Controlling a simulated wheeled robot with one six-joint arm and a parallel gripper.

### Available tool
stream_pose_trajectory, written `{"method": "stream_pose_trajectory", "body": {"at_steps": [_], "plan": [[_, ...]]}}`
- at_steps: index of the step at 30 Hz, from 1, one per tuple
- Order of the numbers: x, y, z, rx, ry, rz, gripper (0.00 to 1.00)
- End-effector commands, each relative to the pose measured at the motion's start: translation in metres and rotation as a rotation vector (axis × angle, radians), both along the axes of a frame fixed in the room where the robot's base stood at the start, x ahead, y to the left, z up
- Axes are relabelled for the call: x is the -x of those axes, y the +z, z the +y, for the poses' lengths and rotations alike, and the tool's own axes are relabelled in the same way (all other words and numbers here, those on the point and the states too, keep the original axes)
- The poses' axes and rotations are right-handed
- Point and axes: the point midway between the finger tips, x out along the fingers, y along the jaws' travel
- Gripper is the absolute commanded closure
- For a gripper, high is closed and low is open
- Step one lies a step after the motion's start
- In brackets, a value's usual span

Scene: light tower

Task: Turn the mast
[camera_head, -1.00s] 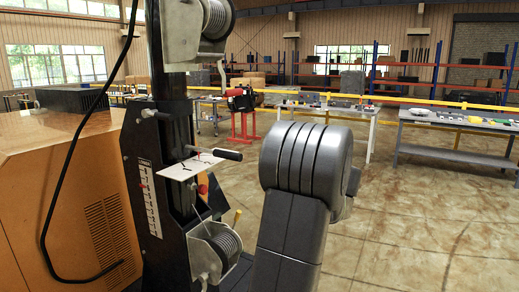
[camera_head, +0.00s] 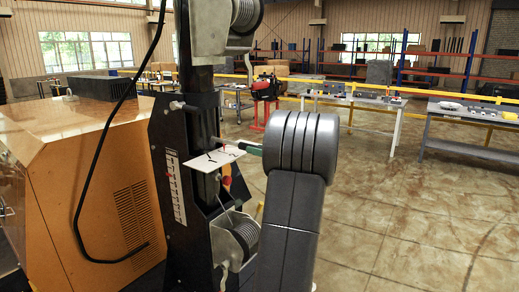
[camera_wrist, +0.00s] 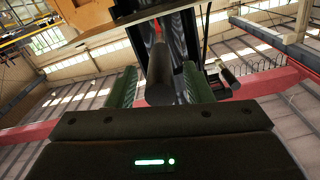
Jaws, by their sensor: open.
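The black mast (camera_head: 203,120) of the light tower stands upright left of centre in the head view, with a winch on its upper part and another low down. A white plate (camera_head: 207,160) with black marks juts from it at mid-height. In the wrist view, a dark cylindrical handle (camera_wrist: 160,78) points toward the camera. My gripper (camera_wrist: 160,88) is open, with one green finger on each side of the handle; I cannot tell whether either touches it. In the head view only a bit of green finger (camera_head: 250,149) shows beside the plate; my arm hides the rest.
The orange generator housing (camera_head: 85,190) stands left of the mast, with a black cable (camera_head: 80,225) hanging in front. Work tables (camera_head: 470,148) and a yellow rail stand farther back at right. The floor (camera_head: 410,220) at right is clear.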

Motion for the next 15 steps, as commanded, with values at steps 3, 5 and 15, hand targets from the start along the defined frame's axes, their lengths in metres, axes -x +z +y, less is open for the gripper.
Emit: {"method": "stream_pose_trajectory", "body": {"at_steps": [3, 5, 15], "plan": [[-0.0013, 0.0000, 0.0016, 0.000, 0.000, 0.000, 0.54], [-0.0012, 0.0000, 0.0015, 0.000, -0.001, 0.000, 0.54], [-0.0010, 0.0000, 0.0012, 0.000, 0.000, 0.000, 0.97]]}}
